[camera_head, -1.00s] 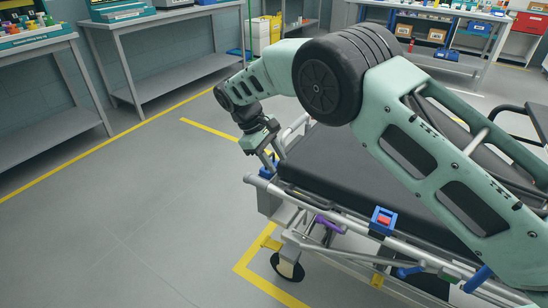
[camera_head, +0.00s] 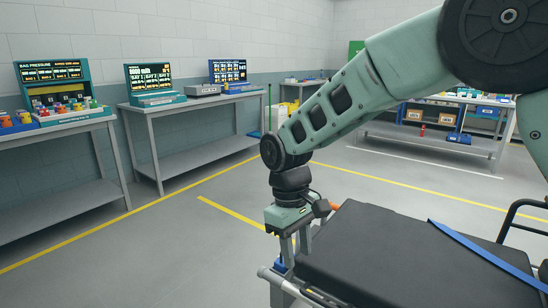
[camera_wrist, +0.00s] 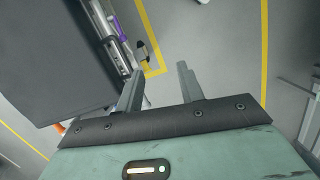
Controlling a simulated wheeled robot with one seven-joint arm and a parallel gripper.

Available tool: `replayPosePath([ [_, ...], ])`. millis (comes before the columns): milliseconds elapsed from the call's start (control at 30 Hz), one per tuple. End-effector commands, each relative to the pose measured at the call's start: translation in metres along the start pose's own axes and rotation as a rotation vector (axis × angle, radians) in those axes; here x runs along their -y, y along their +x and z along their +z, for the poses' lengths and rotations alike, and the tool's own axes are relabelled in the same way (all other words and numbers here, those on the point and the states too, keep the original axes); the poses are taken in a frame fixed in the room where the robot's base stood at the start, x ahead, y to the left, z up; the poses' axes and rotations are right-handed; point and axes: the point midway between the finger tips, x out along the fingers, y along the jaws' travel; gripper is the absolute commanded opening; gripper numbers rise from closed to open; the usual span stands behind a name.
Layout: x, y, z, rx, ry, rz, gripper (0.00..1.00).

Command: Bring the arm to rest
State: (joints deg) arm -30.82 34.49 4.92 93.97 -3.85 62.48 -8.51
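My gripper (camera_head: 294,258) points down beside the near-left corner of a stretcher with a black pad (camera_head: 390,258). Its two fingers show in the wrist view (camera_wrist: 158,85), spread apart with nothing between them. Below them are the grey floor and the stretcher's side rail. My arm reaches from the upper right down to the gripper, bent at the elbow and wrist. In the head view the fingertips overlap the stretcher's end frame, so I cannot tell whether they touch it.
A blue strap (camera_head: 480,255) lies across the pad. Grey benches with displays (camera_head: 152,84) and a bench with colored caps (camera_head: 52,128) stand along the left wall. A shelf bench (camera_head: 430,140) stands behind. The floor at left, with yellow lines (camera_head: 232,213), is clear.

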Motion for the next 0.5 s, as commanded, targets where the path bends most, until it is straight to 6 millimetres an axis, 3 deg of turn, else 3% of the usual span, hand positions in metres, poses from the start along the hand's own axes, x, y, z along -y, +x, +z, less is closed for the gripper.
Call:
replayPosePath([
  [33,0.013,-0.02,0.024,-0.027,0.006,-0.018,0.38],
  [200,0.058,-0.047,0.098,-0.108,0.035,-0.058,0.38],
  [400,0.095,-0.052,0.186,-0.181,0.081,-0.056,0.38],
  [500,0.103,-0.046,0.218,-0.204,0.103,-0.043,0.38],
])
